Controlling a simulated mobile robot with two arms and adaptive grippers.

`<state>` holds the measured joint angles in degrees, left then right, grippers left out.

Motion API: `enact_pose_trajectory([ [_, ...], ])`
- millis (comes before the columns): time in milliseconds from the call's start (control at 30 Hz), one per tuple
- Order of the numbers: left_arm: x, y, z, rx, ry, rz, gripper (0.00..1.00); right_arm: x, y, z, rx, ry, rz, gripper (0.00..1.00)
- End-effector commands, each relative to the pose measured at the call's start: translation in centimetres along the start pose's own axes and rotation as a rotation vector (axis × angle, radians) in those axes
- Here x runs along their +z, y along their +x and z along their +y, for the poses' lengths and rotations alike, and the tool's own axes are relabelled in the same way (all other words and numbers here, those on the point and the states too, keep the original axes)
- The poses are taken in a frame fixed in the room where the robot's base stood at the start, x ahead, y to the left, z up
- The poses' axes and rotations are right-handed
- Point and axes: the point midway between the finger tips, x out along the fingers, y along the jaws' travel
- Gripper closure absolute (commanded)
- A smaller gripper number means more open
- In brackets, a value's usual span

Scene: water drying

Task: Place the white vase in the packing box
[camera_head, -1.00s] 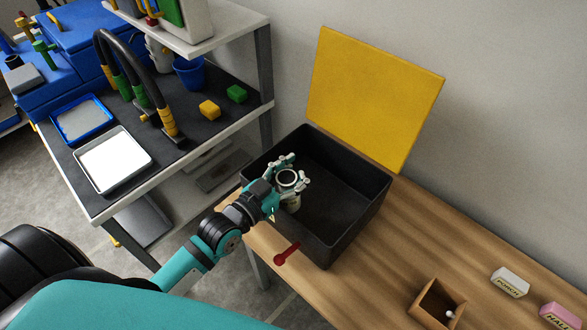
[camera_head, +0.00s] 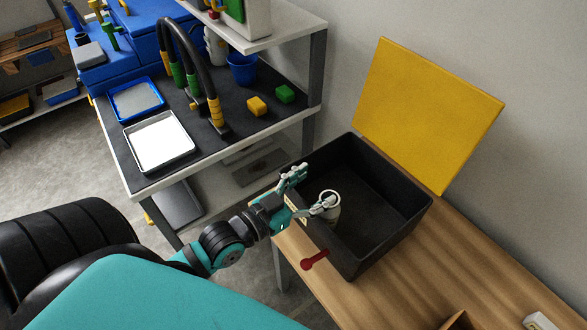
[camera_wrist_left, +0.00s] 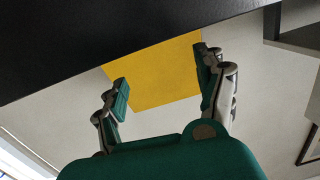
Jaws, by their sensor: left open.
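The white vase (camera_head: 331,211) is inside the black packing box (camera_head: 411,228), near its left front wall, with its round rim facing up. The vase does not show in that view. The lower part of the vase is partly hidden behind a finger and the box wall. My right gripper is not in view.
The box's yellow lid (camera_head: 430,110) stands open at the back. A red key-shaped piece (camera_head: 314,260) is at the box's front side. A wooden table (camera_head: 440,285) extends to the right. A shelf with trays (camera_head: 160,142) stands left.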

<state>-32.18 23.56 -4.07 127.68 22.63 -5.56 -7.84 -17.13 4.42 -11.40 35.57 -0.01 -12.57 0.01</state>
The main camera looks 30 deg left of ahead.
Motion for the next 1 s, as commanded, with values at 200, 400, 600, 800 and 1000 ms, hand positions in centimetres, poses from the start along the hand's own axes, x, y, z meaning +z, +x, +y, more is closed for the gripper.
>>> enact_pose_trajectory([
  [200,0.2,-4.1,0.0,0.000,0.000,-0.004,0.28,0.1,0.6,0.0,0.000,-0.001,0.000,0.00],
  [400,0.0,-5.6,0.0,0.000,0.001,0.001,0.28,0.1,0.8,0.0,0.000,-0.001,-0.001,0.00],
  [600,0.0,-5.8,0.0,0.000,0.001,0.002,0.28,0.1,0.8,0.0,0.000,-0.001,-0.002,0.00],
  [800,0.0,-5.7,0.0,0.000,0.001,0.002,0.28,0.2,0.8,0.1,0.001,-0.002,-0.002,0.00],
  [1000,0.0,-5.7,0.0,0.000,0.000,0.001,0.28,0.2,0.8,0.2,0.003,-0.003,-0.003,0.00],
])
